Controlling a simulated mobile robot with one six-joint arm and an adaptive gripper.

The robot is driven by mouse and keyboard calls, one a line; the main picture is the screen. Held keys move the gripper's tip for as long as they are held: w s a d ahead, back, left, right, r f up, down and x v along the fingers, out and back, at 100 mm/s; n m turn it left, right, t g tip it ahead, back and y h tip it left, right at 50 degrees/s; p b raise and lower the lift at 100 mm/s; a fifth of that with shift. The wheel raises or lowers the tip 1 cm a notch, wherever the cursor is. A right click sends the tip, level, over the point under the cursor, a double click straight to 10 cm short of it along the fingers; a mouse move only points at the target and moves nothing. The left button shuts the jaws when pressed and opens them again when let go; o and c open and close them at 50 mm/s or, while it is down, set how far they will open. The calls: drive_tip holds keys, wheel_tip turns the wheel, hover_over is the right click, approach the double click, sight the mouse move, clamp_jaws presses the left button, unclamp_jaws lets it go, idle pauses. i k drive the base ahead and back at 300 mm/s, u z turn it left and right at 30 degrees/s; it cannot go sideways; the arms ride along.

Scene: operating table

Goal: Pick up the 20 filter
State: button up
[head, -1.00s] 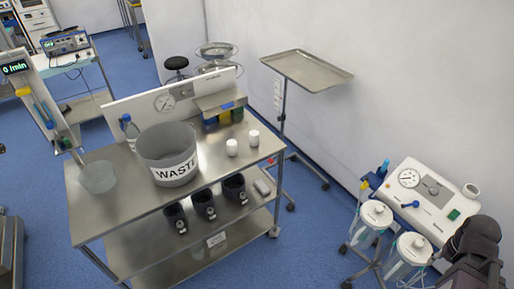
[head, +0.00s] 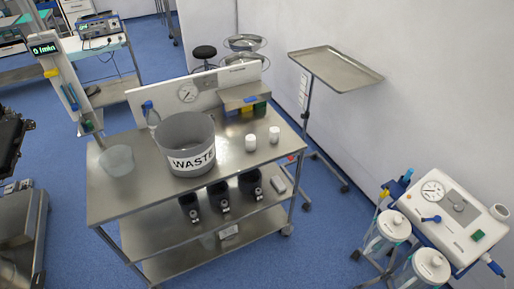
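I cannot read a "20" on any item in the head view, so I cannot tell which thing is the 20 filter. Two small white cylinders stand upright on the steel cart top, one on the left (head: 250,143) and one on the right (head: 274,134). Several black holders with pale marks stand on the shelf below, among them a left one (head: 190,207), a middle one (head: 219,197) and a right one (head: 250,184). My gripper is not in view.
The steel cart (head: 125,200) carries a grey WASTE bucket (head: 184,133), a clear bowl (head: 117,159) and a bottle (head: 152,115). A tray stand (head: 335,69) is behind right. A suction unit (head: 450,212) stands at right. Blue floor is free before the cart.

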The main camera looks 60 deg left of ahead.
sight(251, 139)
drive_tip(key=z, duration=0.1)
drive_tip(key=k, duration=1.2)
drive_tip(key=u, duration=1.95)
drive_tip(key=i, duration=0.85)
drive_tip(key=z, duration=0.2)
